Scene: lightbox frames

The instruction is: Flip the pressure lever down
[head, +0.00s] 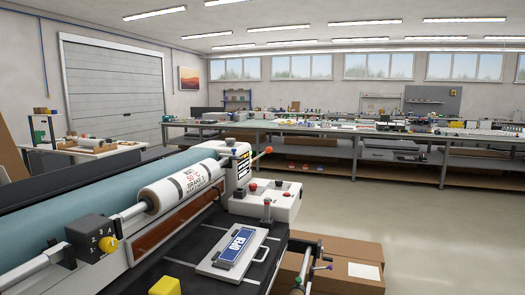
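A large roller machine fills the lower left in the head view. A lever with an orange ball end (262,154) sticks out to the right and slightly up from the machine's white end housing (239,166). A yellow knob (109,244) sits by a numbered dial at the near left. No readable label shows which of these is the pressure lever. My gripper is not in view.
A white control box (282,205) with coloured knobs stands beside the roller. A white plate with a blue OPEN sign (236,245) lies on the dark bed. Cardboard boxes (345,262) stand at the lower right. Open floor (440,230) lies before a long, cluttered bench (400,140).

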